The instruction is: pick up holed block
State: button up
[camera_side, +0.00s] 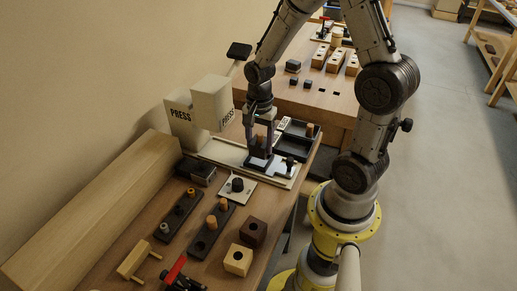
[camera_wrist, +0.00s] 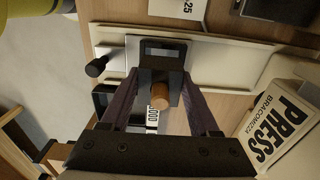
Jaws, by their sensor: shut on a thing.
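My gripper (camera_side: 260,140) is over the pale fixture board on the bench. In the wrist view, the gripper (camera_wrist: 160,83) is shut on a dark block (camera_wrist: 150,76), with one finger on each side. A round wooden peg (camera_wrist: 161,96) stands out of the block toward the wrist; any hole there is hidden. The block is over or against a dark frame with a rectangular opening (camera_wrist: 163,54); I cannot tell whether they touch. Elsewhere, a pale wooden block with a hole (camera_side: 237,260) and a dark brown block with a hole (camera_side: 253,231) stand at the front of the bench.
The white press (camera_side: 211,103) stands behind the board, left of my gripper. A black knob (camera_wrist: 97,67) is close beside the frame. Black trays (camera_side: 294,146) lie to the right. Dark strips with pegs (camera_side: 210,230) and a red-handled clamp (camera_side: 176,270) are nearer the front.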

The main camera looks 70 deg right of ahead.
jog(key=s+a+r, duration=0.5)
jog(key=s+r, duration=0.4)
jog(key=s, duration=0.4)
jog(key=w+d+f+n, duration=0.1)
jog(key=w+d, duration=0.3)
jog(key=d, duration=0.2)
jog(key=w+d+f, duration=0.1)
jog(key=w+d, duration=0.3)
jog(key=d, duration=0.3)
jog(key=shift+m, duration=0.5)
jog(key=shift+s+d+f, duration=0.35)
jog(key=shift+d+f, duration=0.1)
jog(key=shift+f, duration=0.95)
jog(key=shift+s+d+f, duration=0.4)
jog(key=shift+f, duration=1.05)
jog(key=shift+s+d+f, duration=0.35)
jog(key=shift+d+f, duration=0.1)
jog(key=shift+f, duration=0.95)
jog(key=shift+f, duration=1.95)
